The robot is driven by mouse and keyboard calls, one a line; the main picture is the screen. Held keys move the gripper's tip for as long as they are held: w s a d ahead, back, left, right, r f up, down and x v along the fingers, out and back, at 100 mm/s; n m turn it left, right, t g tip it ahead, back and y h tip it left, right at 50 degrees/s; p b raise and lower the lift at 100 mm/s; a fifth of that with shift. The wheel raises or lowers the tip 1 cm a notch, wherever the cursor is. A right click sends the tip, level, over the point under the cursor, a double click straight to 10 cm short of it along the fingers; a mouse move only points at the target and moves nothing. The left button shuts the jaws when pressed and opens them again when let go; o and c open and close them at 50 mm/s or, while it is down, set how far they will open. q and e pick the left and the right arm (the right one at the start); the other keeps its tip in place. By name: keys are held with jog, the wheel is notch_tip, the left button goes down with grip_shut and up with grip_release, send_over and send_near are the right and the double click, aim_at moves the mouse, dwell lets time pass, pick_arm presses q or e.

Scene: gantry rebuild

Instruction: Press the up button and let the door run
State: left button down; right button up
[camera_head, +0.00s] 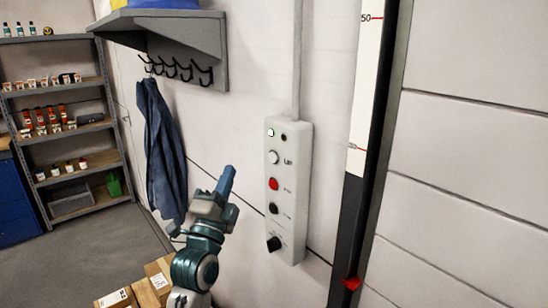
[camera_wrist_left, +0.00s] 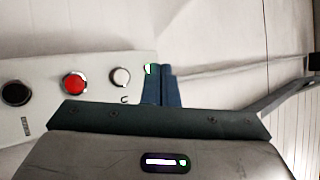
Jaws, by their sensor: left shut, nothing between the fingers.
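A pale control box (camera_head: 298,200) is fixed to the wall, with a white up button (camera_head: 272,157) near its top. A red button (camera_head: 273,184) and a black button (camera_head: 273,208) sit below it. A small lamp (camera_head: 270,132) at the top glows green. My left gripper (camera_head: 228,178) is shut and empty, left of the box and apart from it in the head view. In the left wrist view the shut fingers (camera_wrist_left: 162,85) show beside the box's top end, near the white button (camera_wrist_left: 121,76). The pale panelled door (camera_head: 465,170) is at the right. My right gripper is out of view.
A dark knob (camera_head: 273,243) is low on the box. A black and white scale post (camera_head: 362,120) with a red pointer (camera_head: 350,283) stands beside the door. A blue coat (camera_head: 163,150) hangs under a wall shelf (camera_head: 170,25). Cardboard boxes (camera_head: 158,275) are below my arm.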

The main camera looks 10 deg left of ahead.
aim_at(273, 157)
pick_arm(q)
jog(key=shift+a, duration=0.1)
jog(key=shift+w, duration=0.1)
jog(key=w+d+b, duration=0.4)
jog(key=w+d, duration=0.1)
jog(key=w, duration=0.1)
jog(key=shift+w+d, duration=0.25)
jog(key=shift+w, duration=0.15)
dwell(2.0)
jog(key=shift+w+d+b, duration=0.3)
jog(key=shift+w+b, duration=0.05)
jog(key=shift+b, duration=0.05)
